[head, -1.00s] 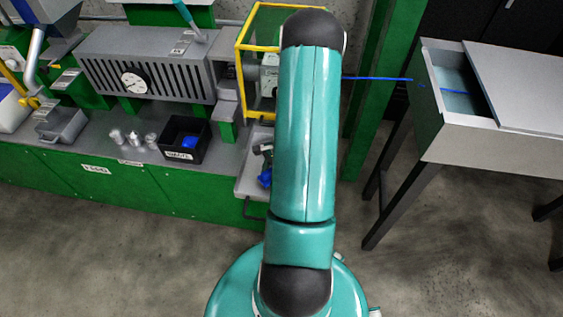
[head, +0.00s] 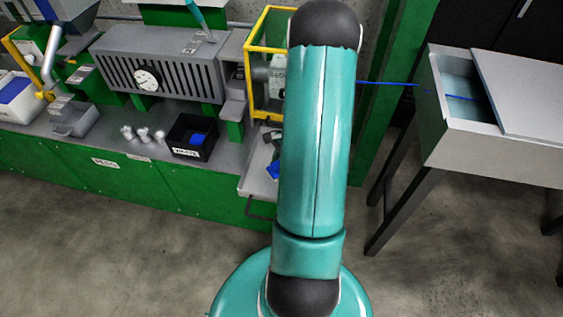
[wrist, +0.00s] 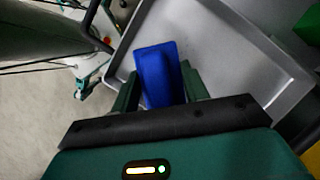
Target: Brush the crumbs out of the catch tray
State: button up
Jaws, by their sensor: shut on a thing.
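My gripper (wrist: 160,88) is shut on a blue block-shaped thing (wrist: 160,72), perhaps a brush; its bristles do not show. It is over the grey catch tray (wrist: 235,85), which has raised walls. I cannot tell whether the blue thing touches the tray floor. In the head view the tray (head: 254,186) juts from the green bench, and my arm hides its right part. The blue thing (head: 272,171) shows there as a small patch left of my arm. I cannot make out any crumbs.
A black bin (head: 179,152) with something blue inside stands on the bench left of the tray, beside several small metal pieces (head: 143,134). A yellow-framed guard (head: 248,70) rises behind the tray. A grey box on legs (head: 470,140) stands right, with a blue cable (head: 385,83) running to it.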

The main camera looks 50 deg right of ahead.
jog(key=shift+r, duration=1)
